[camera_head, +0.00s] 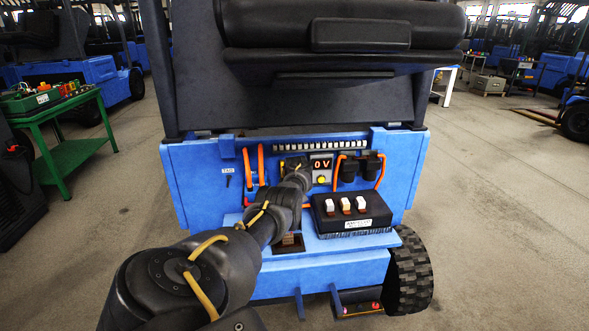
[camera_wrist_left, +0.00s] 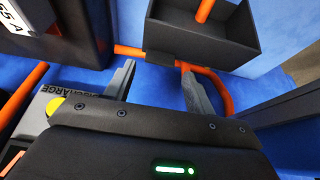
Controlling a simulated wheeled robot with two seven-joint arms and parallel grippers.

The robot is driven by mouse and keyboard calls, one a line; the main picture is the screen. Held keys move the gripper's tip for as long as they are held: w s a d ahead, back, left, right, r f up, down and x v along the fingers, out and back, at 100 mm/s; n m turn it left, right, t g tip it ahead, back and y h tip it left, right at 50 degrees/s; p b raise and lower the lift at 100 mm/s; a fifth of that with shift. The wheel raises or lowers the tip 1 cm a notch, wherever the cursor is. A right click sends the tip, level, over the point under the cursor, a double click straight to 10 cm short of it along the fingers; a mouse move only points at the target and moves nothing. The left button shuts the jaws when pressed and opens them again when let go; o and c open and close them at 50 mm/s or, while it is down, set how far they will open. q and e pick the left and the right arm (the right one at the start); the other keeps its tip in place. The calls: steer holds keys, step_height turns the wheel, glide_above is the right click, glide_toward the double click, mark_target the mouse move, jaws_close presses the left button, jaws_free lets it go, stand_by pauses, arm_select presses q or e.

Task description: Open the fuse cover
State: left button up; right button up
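A black box (camera_head: 352,212) with a white label and three pale and orange blocks on top sits on the blue ledge. I cannot tell surely which part is the fuse cover. My left gripper is reaching in at the panel, left of the "0 V" display (camera_head: 321,165); my own arm partly hides it. In the left wrist view my left gripper (camera_wrist_left: 158,86) is open, its two fingers apart with nothing seen held. A black open-topped box (camera_wrist_left: 205,38) and an orange cable (camera_wrist_left: 130,50) lie beyond the fingertips. My right gripper is not in view.
Orange cables (camera_head: 261,165) and black connectors (camera_head: 348,168) crowd the blue panel. A "discharge" panel with a yellow button (camera_wrist_left: 57,106) lies close left of the gripper. A green table (camera_head: 63,128) stands left; the floor on the right (camera_head: 500,210) is clear.

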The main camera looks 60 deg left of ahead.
arm_select(q)
steer(key=shift+d, duration=0.2)
steer(key=shift+r+p, duration=0.15)
steer(key=shift+p, duration=0.15)
steer(key=shift+p+v, duration=1.15)
steer(key=shift+p, duration=0.05)
steer(key=p+v, duration=0.2)
steer(key=v, duration=0.6)
steer(key=shift+p, duration=0.35)
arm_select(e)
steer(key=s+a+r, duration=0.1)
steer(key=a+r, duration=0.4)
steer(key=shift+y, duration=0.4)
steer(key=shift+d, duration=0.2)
